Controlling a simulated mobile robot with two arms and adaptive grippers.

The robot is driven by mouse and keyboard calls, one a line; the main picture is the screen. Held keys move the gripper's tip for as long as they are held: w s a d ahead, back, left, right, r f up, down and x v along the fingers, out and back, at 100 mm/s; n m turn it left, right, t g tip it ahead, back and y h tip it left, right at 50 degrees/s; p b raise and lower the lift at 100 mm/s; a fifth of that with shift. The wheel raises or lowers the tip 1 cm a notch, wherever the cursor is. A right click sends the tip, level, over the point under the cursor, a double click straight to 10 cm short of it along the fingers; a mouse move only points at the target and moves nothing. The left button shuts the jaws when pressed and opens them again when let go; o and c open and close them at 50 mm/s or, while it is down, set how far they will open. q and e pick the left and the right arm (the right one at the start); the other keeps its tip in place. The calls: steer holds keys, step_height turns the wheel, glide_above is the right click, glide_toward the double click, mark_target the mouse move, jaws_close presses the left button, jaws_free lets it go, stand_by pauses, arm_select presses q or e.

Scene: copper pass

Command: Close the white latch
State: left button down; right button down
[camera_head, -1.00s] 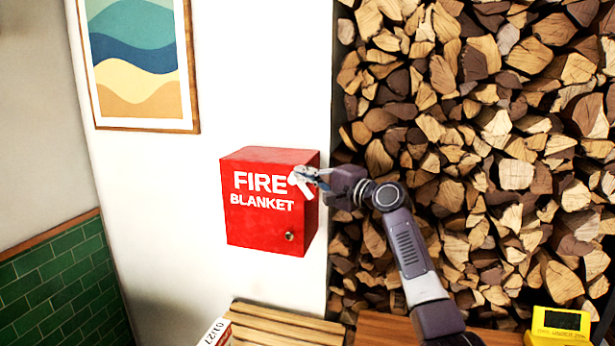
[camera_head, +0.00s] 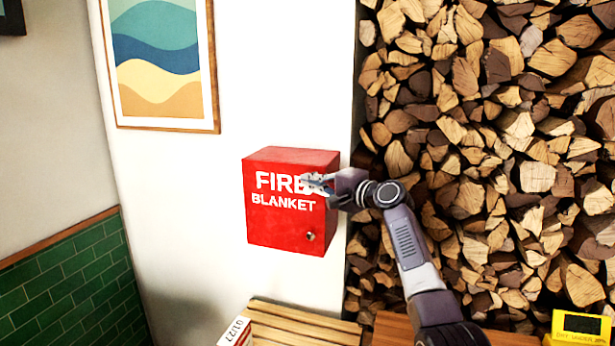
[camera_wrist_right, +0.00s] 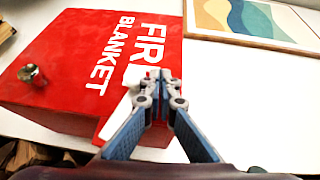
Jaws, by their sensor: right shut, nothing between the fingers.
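The red fire blanket box (camera_head: 284,226) hangs on the white wall, its front shut flat; it also fills the left of the right wrist view (camera_wrist_right: 60,60). A white piece, seemingly the white latch (camera_wrist_right: 133,76), shows beside my fingertips near the end of the word FIRE. Part of it is hidden behind my fingers, so its exact angle cannot be told. My right gripper (camera_head: 308,182) reaches in from the right across the box front, over the last letters of FIRE. Its fingertips (camera_wrist_right: 163,76) are together and empty. Whether they touch the latch cannot be told. My left gripper is out of view.
A round metal knob (camera_head: 310,236) sits low on the box front. Stacked firewood (camera_head: 480,150) fills the right side. A framed picture (camera_head: 160,127) hangs upper left. A slatted wooden surface (camera_head: 300,325) lies below, with a yellow device (camera_head: 582,326) at lower right.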

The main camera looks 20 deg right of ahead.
steer(key=shift+a+f, duration=0.1)
steer(key=shift+a, duration=0.05)
steer(key=shift+d, duration=0.3)
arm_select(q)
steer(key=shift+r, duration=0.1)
arm_select(e)
steer(key=v, duration=1.1)
steer(key=shift+s, duration=0.45)
steer(key=shift+a, duration=0.1)
